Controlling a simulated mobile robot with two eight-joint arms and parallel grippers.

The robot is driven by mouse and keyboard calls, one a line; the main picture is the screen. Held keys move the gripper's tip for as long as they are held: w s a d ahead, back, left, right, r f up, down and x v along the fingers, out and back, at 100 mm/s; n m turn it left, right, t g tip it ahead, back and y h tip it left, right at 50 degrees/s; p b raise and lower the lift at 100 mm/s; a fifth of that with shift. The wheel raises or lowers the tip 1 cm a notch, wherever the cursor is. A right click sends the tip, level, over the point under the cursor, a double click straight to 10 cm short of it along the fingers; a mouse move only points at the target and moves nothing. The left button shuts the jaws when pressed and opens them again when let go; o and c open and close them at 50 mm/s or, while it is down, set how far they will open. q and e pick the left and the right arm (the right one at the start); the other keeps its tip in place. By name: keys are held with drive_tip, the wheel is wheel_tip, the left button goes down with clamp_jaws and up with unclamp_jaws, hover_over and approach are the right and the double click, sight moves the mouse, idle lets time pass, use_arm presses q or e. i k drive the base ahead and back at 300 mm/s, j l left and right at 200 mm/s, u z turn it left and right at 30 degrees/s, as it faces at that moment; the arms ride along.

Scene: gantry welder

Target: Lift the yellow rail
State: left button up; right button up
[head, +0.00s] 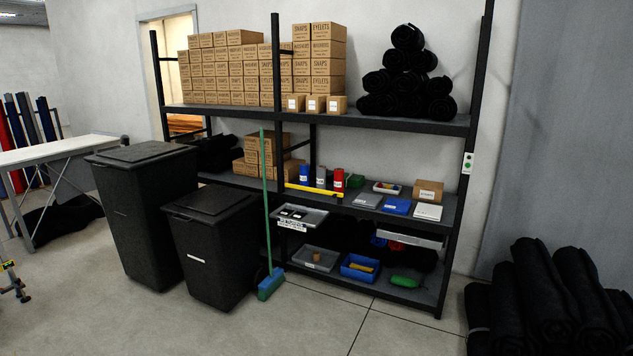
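A thin yellow rail (312,190) lies along the front of the middle shelf (352,207), left of the shelf's centre. It runs nearly level, sloping slightly down to the right. Its left end is close to the green broom handle (267,200). Blue, grey and red cylinders stand just behind it. A grey tray (300,217) with small items is below it. Neither of my grippers can be made out in this view.
Two black lidded bins (212,245) (147,215) stand before the rack's left side. A broom (270,283) leans there. Black rolls (545,300) are piled at right. An unclear yellow-and-dark device (14,280) is at the left edge. Floor ahead is clear.

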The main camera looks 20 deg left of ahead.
sight(334, 195)
drive_tip(key=i+j, duration=0.25)
drive_tip(key=j, duration=0.3)
drive_tip(key=i+j, duration=0.25)
drive_tip(key=j, duration=0.35)
drive_tip(key=i+j, duration=0.3)
drive_tip(key=j, duration=0.25)
drive_tip(key=i+j, duration=0.25)
drive_tip(key=j, duration=0.35)
drive_tip(key=i+j, duration=0.25)
drive_tip(key=j, duration=0.3)
drive_tip(key=i+j, duration=0.25)
drive_tip(key=j, duration=0.3)
drive_tip(key=i+j, duration=0.3)
drive_tip(key=j, duration=0.3)
drive_tip(key=i+j, duration=0.25)
drive_tip(key=j, duration=0.3)
drive_tip(key=z, duration=0.05)
